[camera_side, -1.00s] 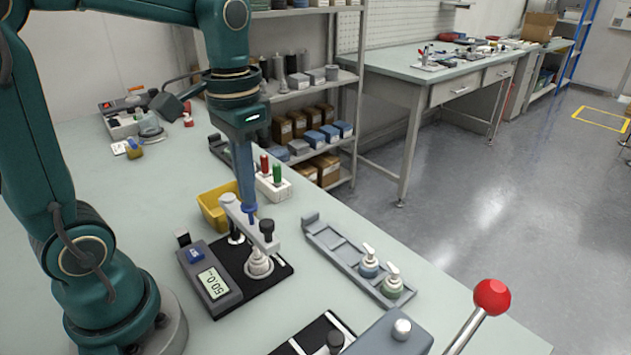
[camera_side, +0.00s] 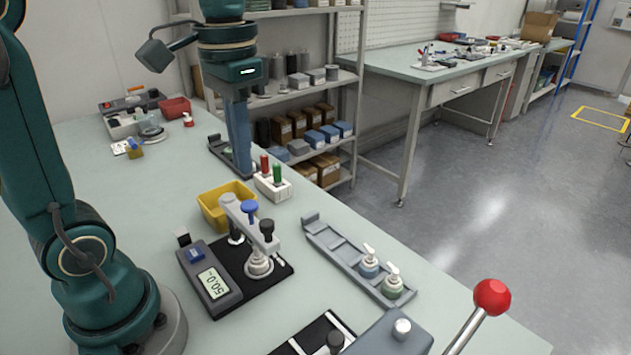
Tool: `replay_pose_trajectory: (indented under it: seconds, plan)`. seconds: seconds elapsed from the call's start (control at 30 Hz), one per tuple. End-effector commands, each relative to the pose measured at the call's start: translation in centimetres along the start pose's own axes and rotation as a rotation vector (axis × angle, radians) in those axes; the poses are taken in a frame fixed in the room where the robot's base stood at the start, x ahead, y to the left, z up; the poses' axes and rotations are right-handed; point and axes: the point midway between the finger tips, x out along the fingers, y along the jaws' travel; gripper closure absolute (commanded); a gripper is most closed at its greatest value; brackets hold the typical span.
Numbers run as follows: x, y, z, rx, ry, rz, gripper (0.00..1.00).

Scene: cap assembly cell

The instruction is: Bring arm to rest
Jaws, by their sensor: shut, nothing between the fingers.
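My arm reaches up from its base at the left and out of the top of the picture. My gripper (camera_side: 240,168) hangs down beyond the yellow bin, its fingers together and nothing seen between them. It is well clear of the fixture (camera_side: 258,228) with the blue knob (camera_side: 249,208), which stands on a black plate with a display (camera_side: 211,284) reading 50.0. A white bottle body sits in this fixture. Whether the fingertips touch the dark tray (camera_side: 218,147) behind them cannot be told.
The yellow bin (camera_side: 212,212) and a white holder (camera_side: 273,191) with red and green handled tools stand near my gripper. A grey rack (camera_side: 335,251) holds two pump bottles (camera_side: 370,265). A red-knobbed lever (camera_side: 491,297) rises at front right. The left bench is mostly clear.

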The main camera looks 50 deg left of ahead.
Motion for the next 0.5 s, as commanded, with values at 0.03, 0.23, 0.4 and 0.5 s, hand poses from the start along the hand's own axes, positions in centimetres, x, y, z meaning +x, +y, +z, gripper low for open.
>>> replay_pose_trajectory:
  seconds: [0.03, 0.23, 0.4, 0.5]
  plan:
    - [-0.1, 0.0, 0.0, 0.000, 0.000, 0.000, 1.00]
    - [0.0, 0.0, 0.0, 0.000, -0.001, 0.000, 1.00]
    - [-0.9, 0.6, 0.6, 0.025, 0.040, -0.007, 1.00]
    - [-1.1, 1.5, 2.1, 0.054, 0.086, -0.014, 1.00]
